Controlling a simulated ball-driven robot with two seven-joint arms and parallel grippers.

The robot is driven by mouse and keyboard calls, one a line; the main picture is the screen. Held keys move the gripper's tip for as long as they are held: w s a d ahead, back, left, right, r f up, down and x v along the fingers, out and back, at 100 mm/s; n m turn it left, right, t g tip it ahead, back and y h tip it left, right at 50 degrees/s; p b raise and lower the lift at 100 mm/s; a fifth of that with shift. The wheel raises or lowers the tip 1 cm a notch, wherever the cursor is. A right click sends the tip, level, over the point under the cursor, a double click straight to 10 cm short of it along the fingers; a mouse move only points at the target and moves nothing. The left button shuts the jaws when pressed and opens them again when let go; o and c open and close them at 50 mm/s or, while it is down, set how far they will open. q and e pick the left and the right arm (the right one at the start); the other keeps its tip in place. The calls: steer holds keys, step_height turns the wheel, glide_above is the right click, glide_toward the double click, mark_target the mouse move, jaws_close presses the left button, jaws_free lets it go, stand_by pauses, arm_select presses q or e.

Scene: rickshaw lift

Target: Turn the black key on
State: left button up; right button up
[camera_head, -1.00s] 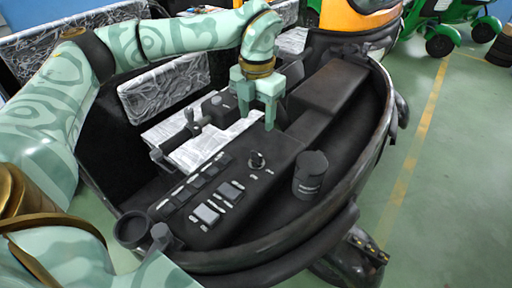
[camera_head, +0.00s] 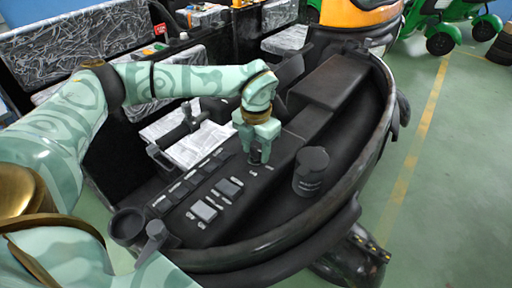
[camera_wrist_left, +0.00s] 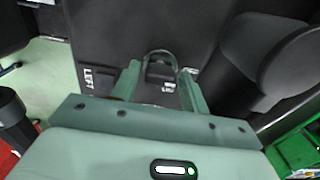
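The black key (camera_head: 255,156) stands on the dark control panel (camera_head: 240,205), mostly hidden by my left gripper in the head view. In the left wrist view the key (camera_wrist_left: 160,67) shows as a dark loop on the panel, with white lettering around it. My left gripper (camera_head: 258,148) points down over the key. In the left wrist view its two fingers (camera_wrist_left: 160,88) are apart, one on each side of the key, with gaps visible. My right gripper is not in view.
A dark round canister (camera_head: 311,172) stands on the panel close to the right of the key. A raised dark box (camera_head: 330,80) is behind. Green floor (camera_head: 450,190) is clear at right.

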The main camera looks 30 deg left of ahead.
arm_select(q)
steer(key=c, duration=0.6)
steer(key=shift+r+m+p, duration=0.2)
steer(key=shift+m+p, duration=0.3)
steer(key=shift+p, duration=0.15)
steer(key=shift+r+m+p, duration=0.1)
steer(key=shift+m+p, duration=0.9)
steer(key=shift+p, duration=0.15)
steer(key=m+p, duration=0.3)
steer(key=m, duration=0.1)
steer(key=shift+m+p, duration=0.3)
steer(key=shift+w+f+m+p, duration=0.1)
steer(key=shift+f+m+p, duration=0.1)
steer(key=shift+m+p, duration=1.45)
steer(key=shift+m+b, duration=0.4)
steer(key=shift+m, duration=0.25)
